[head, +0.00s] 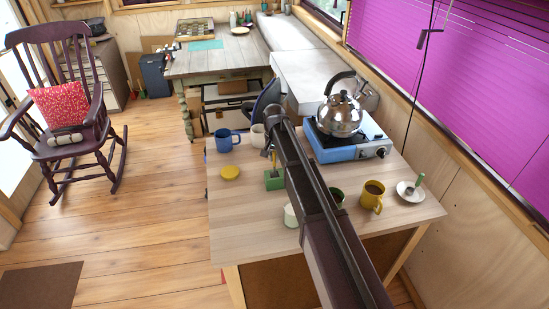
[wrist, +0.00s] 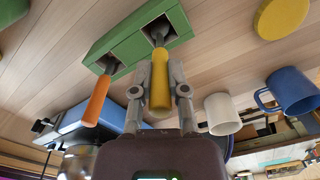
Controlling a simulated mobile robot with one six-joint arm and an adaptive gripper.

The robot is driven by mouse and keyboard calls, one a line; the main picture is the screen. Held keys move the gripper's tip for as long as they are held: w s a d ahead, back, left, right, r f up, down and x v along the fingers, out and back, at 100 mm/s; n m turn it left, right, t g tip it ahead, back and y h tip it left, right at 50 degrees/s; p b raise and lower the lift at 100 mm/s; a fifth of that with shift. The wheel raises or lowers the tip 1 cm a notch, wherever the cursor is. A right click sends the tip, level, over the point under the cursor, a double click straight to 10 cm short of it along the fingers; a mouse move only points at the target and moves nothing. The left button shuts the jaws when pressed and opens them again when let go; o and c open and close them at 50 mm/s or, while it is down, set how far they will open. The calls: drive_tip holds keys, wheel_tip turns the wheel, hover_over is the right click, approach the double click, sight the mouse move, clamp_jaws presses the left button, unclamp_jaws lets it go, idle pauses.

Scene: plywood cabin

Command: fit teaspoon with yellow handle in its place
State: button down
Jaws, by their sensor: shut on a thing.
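The teaspoon with the yellow handle (wrist: 160,80) is between the two fingers of my gripper (wrist: 159,98), which is shut on its handle. Its metal end reaches into one slot of the green holder (wrist: 123,47) in the wrist view; how deep it sits is hidden. A spoon with an orange handle (wrist: 97,101) stands in the other slot. In the head view the green holder (head: 275,182) is on the wooden table, and my arm hides most of the gripper and the spoon.
Near the holder are a blue mug (head: 224,140), a white mug (head: 257,137) and a yellow disc (head: 230,172). A kettle (head: 340,115) stands on a blue stove (head: 366,149). A yellow mug (head: 371,197) and a saucer (head: 408,194) are at the right.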

drive_tip(key=shift+f+b, duration=0.8)
drive_tip(key=shift+f, duration=0.05)
idle(0.5)
drive_tip(key=c, duration=1)
unclamp_jaws()
drive_tip(key=o, duration=0.6)
drive_tip(key=shift+c, duration=0.2)
drive_tip(key=o, duration=0.4)
drive_tip(key=shift+o, duration=0.2)
drive_tip(key=shift+r, duration=0.15)
